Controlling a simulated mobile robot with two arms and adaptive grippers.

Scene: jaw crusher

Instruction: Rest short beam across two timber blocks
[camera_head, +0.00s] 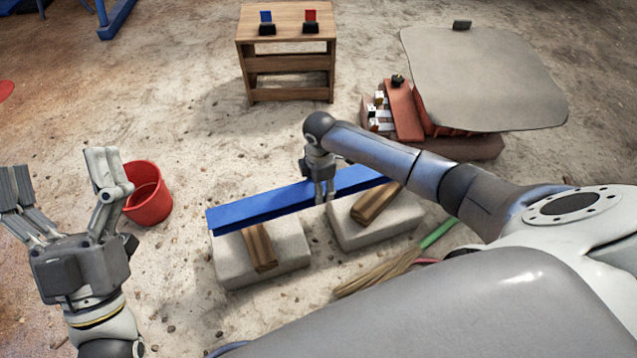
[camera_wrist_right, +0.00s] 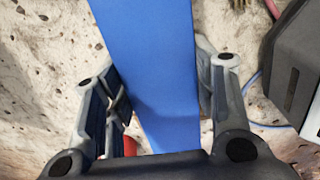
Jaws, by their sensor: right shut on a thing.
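The short blue beam (camera_head: 250,211) runs roughly level above two pale stone blocks, over the far ends of the two timber blocks. The left timber block (camera_head: 259,250) lies on the left stone block (camera_head: 285,268); the right timber block (camera_head: 376,205) lies on the right stone block (camera_head: 350,238). I cannot tell whether the beam touches the timbers. My right gripper (camera_head: 322,197) is shut on the beam near its middle; the right wrist view shows the blue beam (camera_wrist_right: 155,60) between its fingers. My left gripper (camera_head: 57,170) is open and empty at the left, away from the beam.
A red bucket (camera_head: 150,200) stands between my left gripper and the beam. A broom (camera_head: 385,275) lies near the right stone block. A wooden table (camera_head: 285,48) stands at the back. A grey sheet (camera_head: 490,75) and a low red-brown stack (camera_head: 455,146) are at back right.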

